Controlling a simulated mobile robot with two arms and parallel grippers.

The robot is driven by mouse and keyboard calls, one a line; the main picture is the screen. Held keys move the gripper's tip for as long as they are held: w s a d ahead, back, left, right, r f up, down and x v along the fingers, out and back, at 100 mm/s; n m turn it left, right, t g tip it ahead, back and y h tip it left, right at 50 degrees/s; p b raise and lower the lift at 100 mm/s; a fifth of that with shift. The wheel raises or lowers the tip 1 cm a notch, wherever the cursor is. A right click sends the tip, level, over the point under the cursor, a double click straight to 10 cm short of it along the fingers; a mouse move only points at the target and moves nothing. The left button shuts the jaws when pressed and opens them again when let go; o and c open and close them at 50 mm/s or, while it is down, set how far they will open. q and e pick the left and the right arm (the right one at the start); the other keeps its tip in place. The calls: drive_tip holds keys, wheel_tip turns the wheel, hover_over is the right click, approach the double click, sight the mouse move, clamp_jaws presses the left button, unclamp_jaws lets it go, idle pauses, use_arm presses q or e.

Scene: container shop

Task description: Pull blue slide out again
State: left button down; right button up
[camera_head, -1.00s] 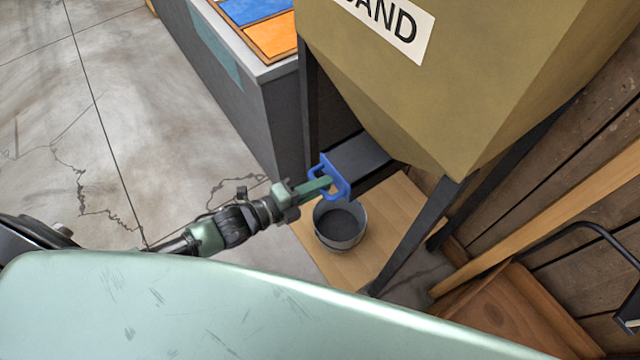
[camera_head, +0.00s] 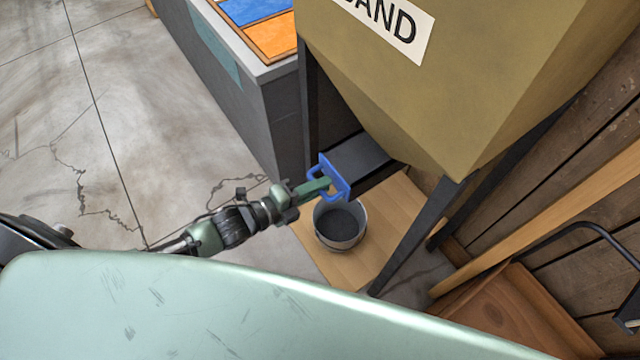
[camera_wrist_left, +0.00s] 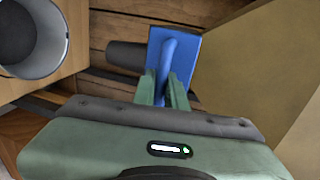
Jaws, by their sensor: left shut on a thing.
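The blue slide (camera_head: 337,178) is a blue plate with a handle at the front end of a dark grey chute under the sand hopper (camera_head: 450,80). My left gripper (camera_head: 326,184) is shut on the slide's handle. In the left wrist view the blue slide (camera_wrist_left: 180,62) stands between the two green fingers (camera_wrist_left: 163,92), with its handle bar held between them. A grey metal bucket (camera_head: 339,226) stands below the chute's end, and its inside looks dark. The bucket (camera_wrist_left: 32,38) also shows at the upper left of the wrist view. My right gripper is not in view.
The bucket stands on a wooden board (camera_head: 350,272). Dark hopper legs (camera_head: 415,240) stand to the right of the bucket. A grey counter (camera_head: 235,90) with blue and orange panels is behind on the left. Open concrete floor (camera_head: 100,110) lies at the left.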

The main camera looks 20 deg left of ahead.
use_arm(q)
drive_tip(key=f+p+v, duration=0.1)
drive_tip(key=p+v, duration=0.1)
drive_tip(key=v, duration=0.5)
drive_tip(key=shift+f, duration=0.35)
drive_tip(key=shift+s+a, duration=0.15)
drive_tip(key=c, duration=1.5)
unclamp_jaws()
drive_tip(key=v, duration=0.8)
